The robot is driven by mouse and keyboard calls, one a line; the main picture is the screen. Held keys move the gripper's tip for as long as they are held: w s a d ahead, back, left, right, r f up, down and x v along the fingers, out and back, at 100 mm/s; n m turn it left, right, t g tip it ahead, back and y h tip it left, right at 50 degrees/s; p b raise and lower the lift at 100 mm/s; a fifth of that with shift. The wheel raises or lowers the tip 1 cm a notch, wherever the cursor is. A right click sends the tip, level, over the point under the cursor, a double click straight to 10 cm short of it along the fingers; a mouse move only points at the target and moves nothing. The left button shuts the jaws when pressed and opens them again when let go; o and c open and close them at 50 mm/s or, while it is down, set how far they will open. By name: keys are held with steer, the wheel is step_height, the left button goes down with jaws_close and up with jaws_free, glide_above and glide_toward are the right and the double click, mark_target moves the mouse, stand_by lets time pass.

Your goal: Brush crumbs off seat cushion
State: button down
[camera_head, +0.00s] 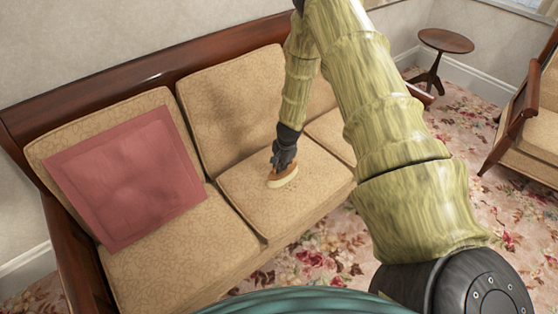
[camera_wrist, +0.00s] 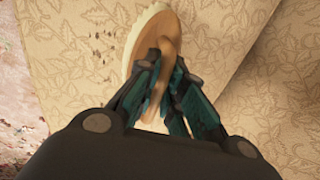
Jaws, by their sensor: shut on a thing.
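My gripper (camera_head: 283,160) is shut on the handle of a wooden brush (camera_head: 283,178) with pale bristles. The brush is at the middle seat cushion (camera_head: 318,188) of a tan patterned sofa, and it looks to touch the fabric. In the wrist view the brush (camera_wrist: 152,28) is between my gripper's fingers (camera_wrist: 168,95). Dark crumbs (camera_wrist: 95,50) are scattered on the cushion to the left of the brush, towards the cushion's edge. In the head view a few faint specks show near the brush. The gripper hides part of the brush handle.
A red pillow (camera_head: 128,178) leans at the sofa's left end. The sofa has a dark wooden frame (camera_head: 150,72). A small round table (camera_head: 446,41) and a wooden armchair (camera_head: 535,118) stand to the right. Floral carpet (camera_head: 325,255) lies in front of the sofa.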

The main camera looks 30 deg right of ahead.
mark_target(272, 174)
steer(key=shift+s+a, duration=0.2)
steer(key=shift+a, duration=1.75)
step_height(272, 174, up, 8)
steer(key=p, duration=0.6)
steer(key=shift+d+r, duration=0.15)
